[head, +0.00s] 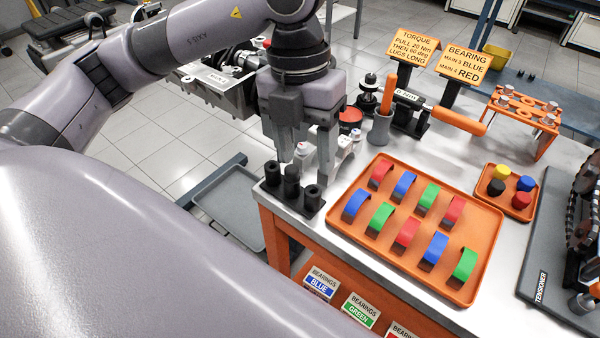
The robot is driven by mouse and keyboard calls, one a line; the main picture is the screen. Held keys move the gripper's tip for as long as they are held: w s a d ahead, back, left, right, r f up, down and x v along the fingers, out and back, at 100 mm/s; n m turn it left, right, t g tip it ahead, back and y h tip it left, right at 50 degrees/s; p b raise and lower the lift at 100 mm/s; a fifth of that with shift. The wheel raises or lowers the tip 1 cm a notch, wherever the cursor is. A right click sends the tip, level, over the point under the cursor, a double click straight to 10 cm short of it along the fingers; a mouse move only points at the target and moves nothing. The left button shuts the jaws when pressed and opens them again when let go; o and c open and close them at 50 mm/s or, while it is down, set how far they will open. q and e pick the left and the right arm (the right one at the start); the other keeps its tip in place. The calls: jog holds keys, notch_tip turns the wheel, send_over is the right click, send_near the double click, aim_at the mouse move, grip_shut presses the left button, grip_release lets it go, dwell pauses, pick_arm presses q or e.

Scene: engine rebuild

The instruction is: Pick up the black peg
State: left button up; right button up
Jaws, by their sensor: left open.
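A small orange tray (512,206) at the right of the table holds short round pegs: a black peg (496,187), a yellow one (502,172), a blue one (526,183) and a red one (521,201). A black holder with three black cylinders (292,182) stands at the table's near left corner. My left gripper (305,172) is open, pointing down just above and behind these cylinders, well left of the small tray. Metal parts show between and behind its fingers; whether it touches any cannot be told. My right gripper is not in view.
A large orange tray (470,292) with red, blue, green bearing shells lies between my left gripper and the small tray. Behind stand a grey cup (380,130), an orange-handled tool (460,120), two signs and an orange rack (540,140). A dark tensioner mat (550,270) lies right.

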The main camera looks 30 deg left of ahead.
aim_at(291, 168)
pick_arm(q)
jog(key=a, duration=0.1)
jog(key=w+a+y, duration=0.1)
jog(key=a+n, duration=0.1)
jog(key=shift+w+r+t, duration=0.2)
jog(key=shift+r+t, duration=0.2)
jog(key=shift+a+f+y, duration=0.1)
jog(key=shift+f+y, duration=0.15)
jog(key=shift+y, duration=0.05)
notch_tip(291, 168, down, 6)
jog(key=shift+a+f, duration=0.15)
grip_shut()
